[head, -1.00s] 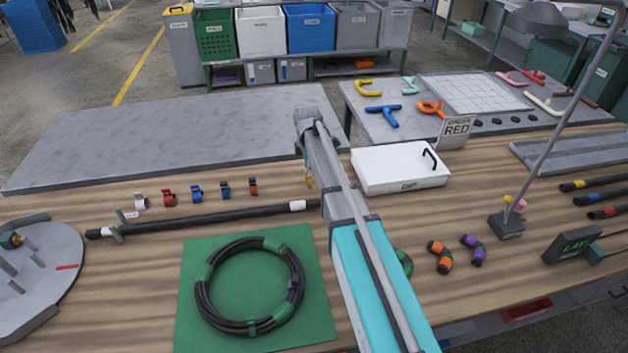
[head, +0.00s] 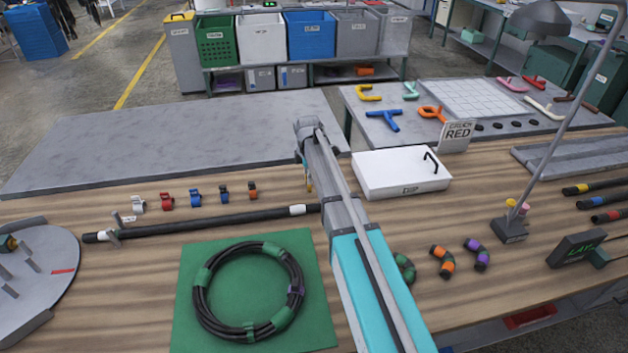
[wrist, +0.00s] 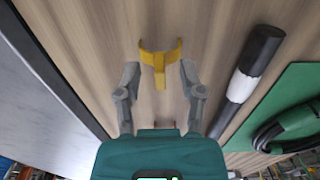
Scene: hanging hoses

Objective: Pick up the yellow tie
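The yellow tie (wrist: 160,62) lies on the wooden bench in the wrist view, its curved arms at the top and its short stem pointing toward my gripper. My gripper (wrist: 159,73) is open and empty, with one grey finger on each side of the stem. The fingertips look apart from the tie; their height above the bench is hard to tell. In the head view, a small yellow piece (head: 309,187) shows beside my arm, which hides most of that spot.
A black hose (head: 220,219) with a white band lies close by. Several coloured ties, such as the orange one (head: 253,190), stand left of my arm. A green mat (head: 190,335) holds a coiled hose. A white box (head: 395,180) stands right of my arm.

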